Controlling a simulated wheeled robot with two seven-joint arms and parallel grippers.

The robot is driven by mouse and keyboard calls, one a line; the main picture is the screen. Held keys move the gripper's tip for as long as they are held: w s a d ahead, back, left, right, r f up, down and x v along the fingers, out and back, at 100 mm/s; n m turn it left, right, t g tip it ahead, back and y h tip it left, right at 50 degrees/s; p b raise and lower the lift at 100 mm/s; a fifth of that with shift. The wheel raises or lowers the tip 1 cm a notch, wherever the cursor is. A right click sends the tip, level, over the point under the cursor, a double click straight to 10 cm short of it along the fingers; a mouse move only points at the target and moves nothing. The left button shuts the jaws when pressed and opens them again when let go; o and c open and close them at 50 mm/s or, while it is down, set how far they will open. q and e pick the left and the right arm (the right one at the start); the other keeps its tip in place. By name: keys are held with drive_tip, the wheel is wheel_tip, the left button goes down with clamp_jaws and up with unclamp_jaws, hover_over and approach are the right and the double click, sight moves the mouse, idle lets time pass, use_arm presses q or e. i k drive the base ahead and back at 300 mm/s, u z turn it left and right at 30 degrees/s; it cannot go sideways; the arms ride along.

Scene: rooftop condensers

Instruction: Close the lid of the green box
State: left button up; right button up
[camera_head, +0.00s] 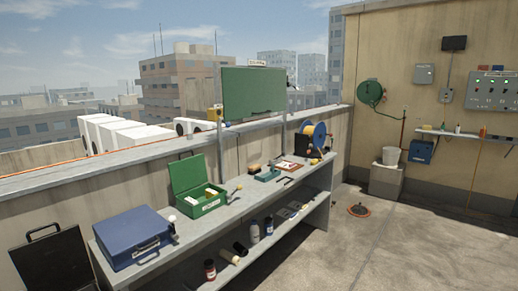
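The green box (203,205) stands on the grey workbench, left of its middle. Its lid (187,173) is open and stands up at the back, toward the parapet wall. Pale and yellow items show inside the box, and a light label is on its front face. Neither of my grippers is in view.
A closed blue case (133,237) sits left of the green box on the workbench (190,240). A small white-topped object (172,219) stands between them. Small tools and a blue reel (318,134) lie farther right. The floor (380,240) at right is mostly clear.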

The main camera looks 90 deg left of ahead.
sight(187, 174)
drive_tip(key=u, duration=0.05)
drive_tip(key=k, duration=1)
drive_tip(key=u, duration=2.2)
